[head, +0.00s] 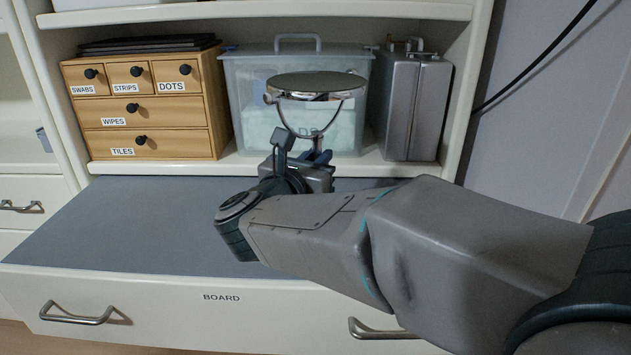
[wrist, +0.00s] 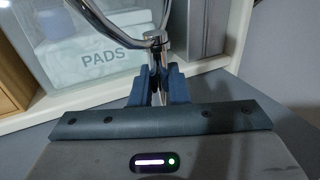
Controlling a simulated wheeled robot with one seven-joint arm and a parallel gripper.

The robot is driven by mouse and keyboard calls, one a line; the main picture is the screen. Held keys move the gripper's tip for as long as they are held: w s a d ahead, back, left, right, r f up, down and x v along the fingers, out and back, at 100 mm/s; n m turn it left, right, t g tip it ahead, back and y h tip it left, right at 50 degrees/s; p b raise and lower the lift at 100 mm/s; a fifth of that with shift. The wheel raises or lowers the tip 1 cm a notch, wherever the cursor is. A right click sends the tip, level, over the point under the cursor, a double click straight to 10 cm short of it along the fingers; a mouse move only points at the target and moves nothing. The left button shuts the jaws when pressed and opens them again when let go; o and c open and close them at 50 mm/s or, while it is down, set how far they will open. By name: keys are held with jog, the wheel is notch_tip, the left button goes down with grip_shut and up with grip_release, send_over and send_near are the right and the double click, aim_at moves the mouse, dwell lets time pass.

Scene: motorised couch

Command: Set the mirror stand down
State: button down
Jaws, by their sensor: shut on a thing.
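The mirror stand (head: 317,86) has a round mirror tilted nearly flat in a chrome U-shaped yoke. It shows above my gripper, in front of the translucent bin in the head view. My gripper (head: 318,157) is shut on its chrome stem. In the wrist view the blue fingers of my gripper (wrist: 159,87) close around the stem of the mirror stand (wrist: 158,45) just below the yoke. The base of the stand is hidden behind my gripper and arm, so I cannot tell whether it touches the grey board surface (head: 150,225).
On the shelf behind stand a wooden drawer box (head: 145,105), a translucent bin (head: 245,95) labelled PADS in the wrist view, and a silver case (head: 415,105). The board's left part is clear. My arm covers its right part.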

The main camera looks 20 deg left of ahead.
jog(key=shift+w+a+f, duration=0.1)
jog(key=shift+a+f, duration=0.05)
jog(key=shift+f, duration=0.15)
jog(key=shift+f+b, duration=0.65)
jog(key=shift+f, duration=1.05)
jog(key=shift+f, duration=0.15)
jog(key=c, duration=1.4)
grip_release()
jog(key=s, duration=0.4)
jog(key=s+a, duration=0.1)
jog(key=s, duration=0.3)
jog(key=s+p, duration=0.1)
jog(key=s, duration=0.3)
jog(key=shift+a, duration=0.4)
